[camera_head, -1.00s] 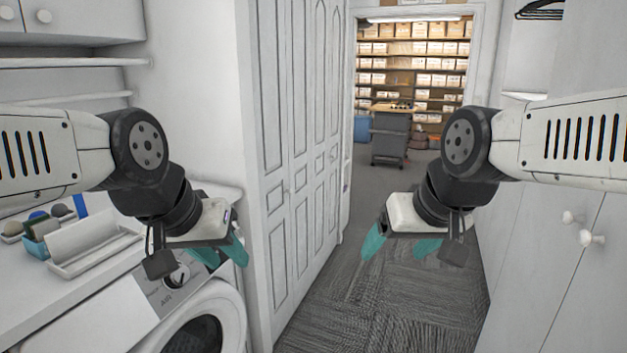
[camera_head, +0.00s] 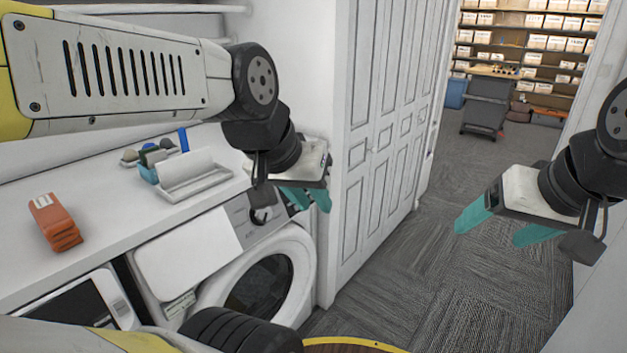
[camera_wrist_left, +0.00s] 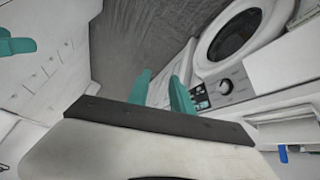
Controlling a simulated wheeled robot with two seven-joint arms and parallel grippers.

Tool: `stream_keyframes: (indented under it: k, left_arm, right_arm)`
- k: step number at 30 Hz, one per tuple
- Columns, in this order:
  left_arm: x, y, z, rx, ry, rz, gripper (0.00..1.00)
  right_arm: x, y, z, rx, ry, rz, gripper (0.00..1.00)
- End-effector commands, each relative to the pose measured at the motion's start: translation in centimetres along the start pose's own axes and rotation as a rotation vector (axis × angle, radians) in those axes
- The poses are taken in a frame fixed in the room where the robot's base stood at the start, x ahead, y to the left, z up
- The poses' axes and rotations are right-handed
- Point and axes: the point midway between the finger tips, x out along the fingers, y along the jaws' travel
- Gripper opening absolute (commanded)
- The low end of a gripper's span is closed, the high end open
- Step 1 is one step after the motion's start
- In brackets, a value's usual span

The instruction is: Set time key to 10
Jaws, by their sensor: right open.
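The front-loading washing machine (camera_head: 205,255) stands under the counter, with a round dark door. No time key can be clearly made out. My left gripper (camera_head: 310,207) is open and empty, in front of the panel's right end; in the left wrist view its two teal fingers (camera_wrist_left: 161,77) stand apart beside the panel. My right gripper (camera_head: 491,234) is open and empty over the carpet, far right of the machine.
A white closet (camera_head: 385,110) borders the machine. The carpet (camera_head: 440,270) is clear.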

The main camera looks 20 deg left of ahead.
Motion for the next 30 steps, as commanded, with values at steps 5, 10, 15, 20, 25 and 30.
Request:
stream_keyframes:
  k: [5, 10, 15, 20, 25, 30]
  left_arm:
    - [0.00, 0.00, 0.00, 0.000, 0.000, 0.000, 0.00]
    - [0.00, 0.00, 0.00, 0.000, 0.000, 0.000, 0.00]
    - [0.00, 0.00, 0.00, 0.000, 0.000, 0.000, 0.00]
    - [0.00, 0.00, 0.00, 0.000, 0.000, 0.000, 0.00]
    - [0.00, 0.00, 0.00, 0.000, 0.000, 0.000, 0.00]
    - [0.00, 0.00, 0.00, 0.000, 0.000, 0.000, 0.00]
  right_arm:
    - [0.00, 0.00, -0.01, 0.000, 0.000, 0.000, 0.77]
    - [0.00, 0.00, -0.01, 0.000, 0.000, 0.000, 0.77]
    - [0.00, 0.00, -0.01, 0.000, 0.000, 0.000, 0.77]
    - [0.00, 0.00, -0.01, 0.000, 0.000, 0.000, 0.77]
    - [0.00, 0.00, -0.01, 0.000, 0.000, 0.000, 0.77]
    - [0.00, 0.00, -0.01, 0.000, 0.000, 0.000, 0.77]
